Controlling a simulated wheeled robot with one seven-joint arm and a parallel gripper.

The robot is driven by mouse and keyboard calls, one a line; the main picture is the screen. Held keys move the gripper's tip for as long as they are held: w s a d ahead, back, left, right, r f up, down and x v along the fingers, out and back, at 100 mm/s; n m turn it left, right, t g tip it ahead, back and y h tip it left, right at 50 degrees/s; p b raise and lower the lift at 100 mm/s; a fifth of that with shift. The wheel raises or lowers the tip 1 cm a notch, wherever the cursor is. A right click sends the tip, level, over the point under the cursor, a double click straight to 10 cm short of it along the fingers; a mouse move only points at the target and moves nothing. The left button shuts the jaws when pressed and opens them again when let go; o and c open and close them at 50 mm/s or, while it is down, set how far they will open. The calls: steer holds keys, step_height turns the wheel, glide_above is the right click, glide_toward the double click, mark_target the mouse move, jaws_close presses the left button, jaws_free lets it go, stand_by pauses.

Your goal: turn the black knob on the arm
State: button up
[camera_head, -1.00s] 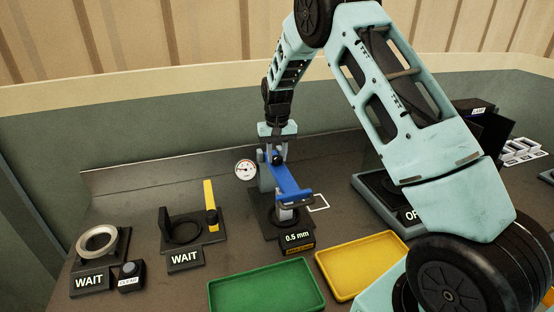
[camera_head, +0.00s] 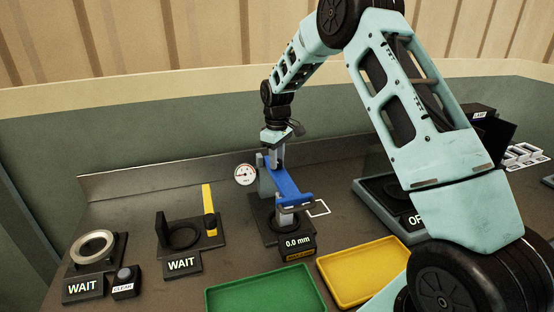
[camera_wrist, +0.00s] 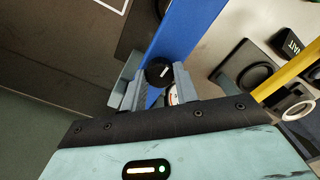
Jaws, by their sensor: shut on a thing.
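The blue arm (camera_head: 286,184) sits on a grey gauge stand with a round white dial (camera_head: 245,174) at its left. A display in front of it (camera_head: 298,242) reads 0.0 mm. In the wrist view, the black knob (camera_wrist: 157,70) with a white line on its face sits by the blue arm (camera_wrist: 187,32). My gripper (camera_wrist: 156,86) has one finger on each side of the knob and is shut on it. In the head view, my gripper (camera_head: 274,158) is at the back end of the blue arm and hides the knob.
A green tray (camera_head: 266,308) and a yellow tray (camera_head: 358,300) lie in front of the stand. Two black fixtures with WAIT signs (camera_head: 82,289) (camera_head: 181,264) stand at the left, one with a yellow upright (camera_head: 207,199). A dark machine stands at the right.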

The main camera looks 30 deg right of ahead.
steer(key=shift+w+r+n, duration=0.1)
steer(key=shift+n, duration=0.5)
steer(key=o, duration=1)
step_height(320, 180, up, 17)
steer(key=b, duration=0.3)
steer(key=shift+r+b, duration=0.2)
steer(key=shift+b, duration=0.2)
